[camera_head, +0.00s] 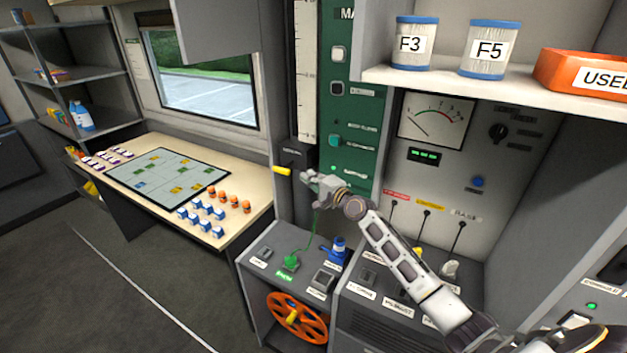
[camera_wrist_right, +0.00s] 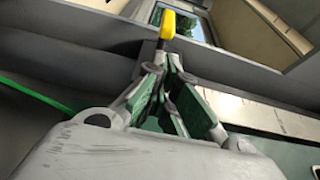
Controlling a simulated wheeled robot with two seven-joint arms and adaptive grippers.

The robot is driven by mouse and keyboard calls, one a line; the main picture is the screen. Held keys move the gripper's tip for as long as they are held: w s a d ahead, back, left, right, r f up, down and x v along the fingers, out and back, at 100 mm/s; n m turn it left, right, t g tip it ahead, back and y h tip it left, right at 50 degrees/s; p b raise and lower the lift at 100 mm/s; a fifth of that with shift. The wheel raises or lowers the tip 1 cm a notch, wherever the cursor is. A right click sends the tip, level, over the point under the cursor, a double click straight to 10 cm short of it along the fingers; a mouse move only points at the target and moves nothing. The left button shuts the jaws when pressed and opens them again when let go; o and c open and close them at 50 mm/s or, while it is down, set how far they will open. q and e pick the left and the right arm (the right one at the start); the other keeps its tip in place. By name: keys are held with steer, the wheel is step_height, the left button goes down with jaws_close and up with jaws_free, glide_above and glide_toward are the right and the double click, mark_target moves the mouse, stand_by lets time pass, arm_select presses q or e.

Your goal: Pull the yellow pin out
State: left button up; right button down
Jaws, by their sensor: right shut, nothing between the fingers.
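The yellow pin (camera_head: 282,171) sticks out sideways from the dark upright column (camera_head: 299,203) below the white scale. In the right wrist view, the yellow pin (camera_wrist_right: 168,25) shows just beyond the fingertips, with a grey part below its yellow end. My right gripper (camera_head: 308,177) is just to the right of the pin in the head view. In the right wrist view the fingers of my right gripper (camera_wrist_right: 165,72) are shut and empty, and appear apart from the yellow end. My left gripper is in neither view.
A grey console with a green plug (camera_head: 291,262), a blue plug (camera_head: 338,247) and an orange wheel (camera_head: 297,318) stands below. A table with a map board (camera_head: 168,172) is at left. The shelf (camera_head: 480,84) with canisters is at upper right.

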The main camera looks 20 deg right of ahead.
mark_target(290, 164)
steer(key=x, duration=0.6)
stand_by(0.4)
steer(key=shift+a+f, duration=0.1)
steer(key=shift+a, duration=0.05)
stand_by(0.3)
